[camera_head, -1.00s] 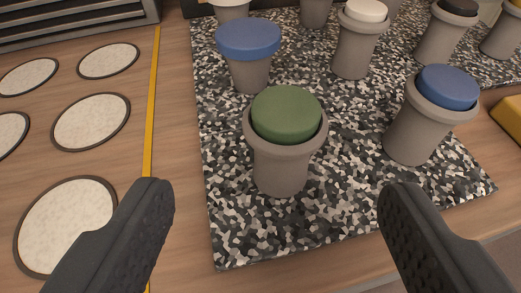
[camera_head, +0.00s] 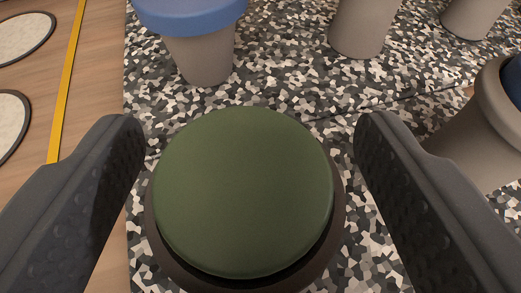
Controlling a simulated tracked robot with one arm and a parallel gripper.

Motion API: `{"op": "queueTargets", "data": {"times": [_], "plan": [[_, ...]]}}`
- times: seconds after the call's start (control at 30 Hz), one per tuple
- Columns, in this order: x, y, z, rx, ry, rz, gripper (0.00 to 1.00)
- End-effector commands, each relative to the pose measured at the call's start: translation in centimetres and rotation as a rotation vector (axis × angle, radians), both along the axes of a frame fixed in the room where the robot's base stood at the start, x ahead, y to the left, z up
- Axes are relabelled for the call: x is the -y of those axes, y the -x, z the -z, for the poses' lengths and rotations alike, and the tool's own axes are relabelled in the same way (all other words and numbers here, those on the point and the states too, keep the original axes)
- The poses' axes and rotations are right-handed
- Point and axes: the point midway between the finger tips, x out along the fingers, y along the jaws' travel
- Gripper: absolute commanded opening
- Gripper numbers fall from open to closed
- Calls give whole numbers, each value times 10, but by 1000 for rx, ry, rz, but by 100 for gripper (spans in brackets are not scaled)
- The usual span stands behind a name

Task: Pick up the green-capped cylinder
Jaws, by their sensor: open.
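The green-capped cylinder (camera_head: 245,192) stands upright on the speckled mat, seen from above and close up. Its round green cap fills the lower middle of the view, with a dark rim around it; its grey body is mostly hidden below the cap. My gripper (camera_head: 248,135) is open, with one dark finger to the left of the cap and one to the right. A gap shows between each finger and the cap, so neither appears to touch it.
A blue-capped cylinder (camera_head: 203,55) stands behind on the left. Another blue-capped cylinder (camera_head: 475,140) is close at the right, partly behind my right finger. Grey cylinder bodies show at the back. The speckled mat (camera_head: 285,65) lies on a wooden table with a yellow line (camera_head: 68,80).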

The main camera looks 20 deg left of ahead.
Motion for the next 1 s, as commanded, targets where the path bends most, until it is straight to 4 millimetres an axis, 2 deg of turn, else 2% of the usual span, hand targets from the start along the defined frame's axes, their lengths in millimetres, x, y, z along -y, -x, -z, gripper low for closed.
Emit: {"op": "queueTargets", "data": {"times": [0.13, 0.37, 0.47, 0.57, 0.6, 1.0], "plan": [[-5, -13, 6, 1, 0, 0, 69], [-5, -14, 5, 2, -1, 0, 69], [-5, -14, 5, 1, 0, 0, 46], [-5, -14, 5, 2, -1, 0, 19], [-5, -14, 5, 2, -1, 0, 15], [-5, -14, -1, 3, -2, 0, 15]]}}
